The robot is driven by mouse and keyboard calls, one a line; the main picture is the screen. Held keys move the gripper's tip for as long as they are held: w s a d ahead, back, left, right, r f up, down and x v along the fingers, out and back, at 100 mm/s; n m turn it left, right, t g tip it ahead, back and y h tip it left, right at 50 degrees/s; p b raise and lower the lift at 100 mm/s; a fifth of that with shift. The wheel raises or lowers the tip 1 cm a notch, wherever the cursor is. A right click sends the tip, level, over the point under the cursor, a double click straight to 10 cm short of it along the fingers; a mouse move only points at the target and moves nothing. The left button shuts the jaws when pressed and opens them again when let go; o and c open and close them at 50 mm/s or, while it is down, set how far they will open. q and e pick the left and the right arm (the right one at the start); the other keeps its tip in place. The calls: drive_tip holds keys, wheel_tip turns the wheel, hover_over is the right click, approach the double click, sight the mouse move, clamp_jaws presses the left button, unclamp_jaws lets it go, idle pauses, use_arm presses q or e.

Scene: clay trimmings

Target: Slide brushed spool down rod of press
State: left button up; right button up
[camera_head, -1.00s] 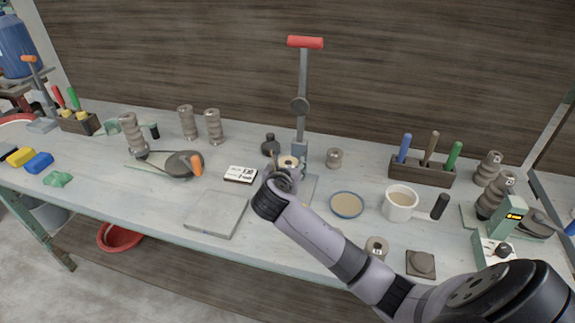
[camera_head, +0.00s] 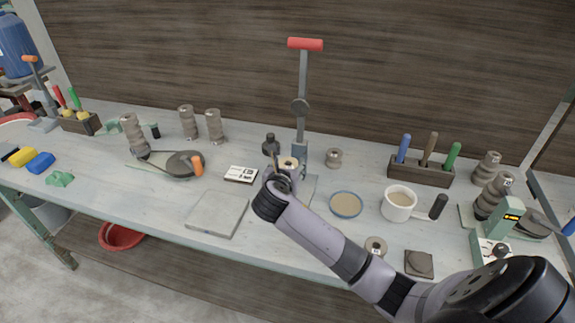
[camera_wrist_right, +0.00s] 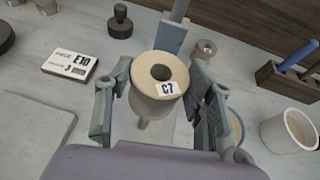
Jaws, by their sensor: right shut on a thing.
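The press (camera_head: 301,125) stands at the back middle of the bench, an upright grey post with a red handle on top. My right gripper (camera_wrist_right: 159,80) is shut on a cream spool (camera_wrist_right: 145,104) labelled C7, one finger on each side. The spool's open top faces up, and its hole looks dark, with no rod visible in it. In the head view the spool (camera_head: 288,161) shows just in front of the press post, partly behind my wrist. The press's rod is not clearly visible, and I cannot tell whether the spool is around it. My left gripper is out of view.
Another spool (camera_head: 334,158) stands right of the press and one (camera_head: 376,247) near the front edge. A card (camera_head: 241,174) and a flat slab (camera_head: 217,214) lie left.

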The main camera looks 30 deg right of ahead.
drive_tip(key=shift+p, duration=0.7)
idle(0.6)
drive_tip(key=shift+f, duration=0.1)
idle(0.6)
drive_tip(key=shift+f+b, duration=2.2)
drive_tip(key=shift+f, duration=3.2)
drive_tip(key=o, duration=1.4)
drive_tip(key=shift+o, duration=0.2)
drive_tip(key=shift+f, duration=0.1)
drive_tip(key=shift+s, duration=0.1)
